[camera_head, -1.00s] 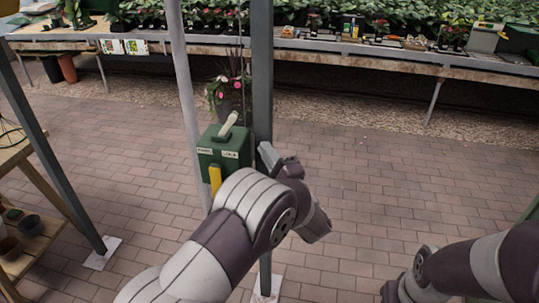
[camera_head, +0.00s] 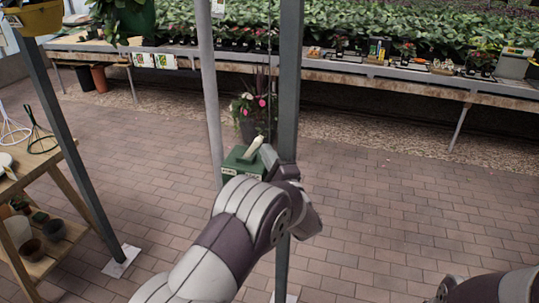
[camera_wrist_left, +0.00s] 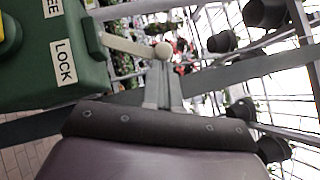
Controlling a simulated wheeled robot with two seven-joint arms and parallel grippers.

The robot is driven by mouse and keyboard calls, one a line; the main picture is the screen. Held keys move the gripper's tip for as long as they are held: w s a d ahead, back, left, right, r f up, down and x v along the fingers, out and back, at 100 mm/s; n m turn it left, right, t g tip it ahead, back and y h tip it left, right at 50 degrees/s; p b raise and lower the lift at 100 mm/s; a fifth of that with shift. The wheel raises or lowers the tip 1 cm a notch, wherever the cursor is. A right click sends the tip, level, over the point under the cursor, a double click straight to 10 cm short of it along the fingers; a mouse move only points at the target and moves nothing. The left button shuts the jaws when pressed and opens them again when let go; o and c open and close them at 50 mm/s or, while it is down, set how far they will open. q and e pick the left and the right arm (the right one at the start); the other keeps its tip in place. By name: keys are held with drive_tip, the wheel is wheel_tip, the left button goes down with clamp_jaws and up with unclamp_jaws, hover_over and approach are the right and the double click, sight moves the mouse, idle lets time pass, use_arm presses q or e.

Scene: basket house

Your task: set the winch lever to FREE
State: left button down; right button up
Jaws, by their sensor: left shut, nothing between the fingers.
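The winch is a green box (camera_head: 238,168) on the grey post, partly hidden behind my left arm in the head view. Its pale lever (camera_head: 254,147) rises from the top and leans right, towards the LOCK side. In the left wrist view the lever (camera_wrist_left: 125,42) ends in a round knob (camera_wrist_left: 163,51), and the LOCK label (camera_wrist_left: 63,62) and part of the FREE label (camera_wrist_left: 50,7) show on the box (camera_wrist_left: 25,75). My left gripper (camera_head: 266,152) is shut and empty, its fingertips (camera_wrist_left: 161,68) close beside the knob; contact cannot be told. My right gripper is out of view.
The grey post (camera_head: 289,90) stands right behind my left gripper, with a pale pole (camera_head: 208,90) to its left. A potted flower (camera_head: 250,110) is behind the winch. A wooden shelf (camera_head: 70,185) stands at the left. The brick floor at the right is clear.

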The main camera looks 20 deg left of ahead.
sight(259, 140)
use_arm(q)
drive_tip(key=a+r+n+g+p, duration=0.1)
drive_tip(key=p, duration=0.1)
drive_tip(key=r+n+p, duration=0.1)
drive_tip(key=p, duration=0.2)
drive_tip(key=a+r+n+g+h+p, duration=0.1)
drive_tip(key=r+p, duration=0.1)
drive_tip(key=p, duration=0.1)
drive_tip(key=shift+a+n+g, duration=0.3)
drive_tip(key=a+n+g+h+p, duration=0.3)
drive_tip(key=a+n+h+p, duration=0.2)
drive_tip(key=p, duration=0.6)
drive_tip(key=a, duration=0.2)
drive_tip(key=shift+a+r+h, duration=0.15)
drive_tip(key=shift+a+h, duration=0.15)
drive_tip(key=shift+a, duration=0.1)
drive_tip(key=shift+w, duration=0.1)
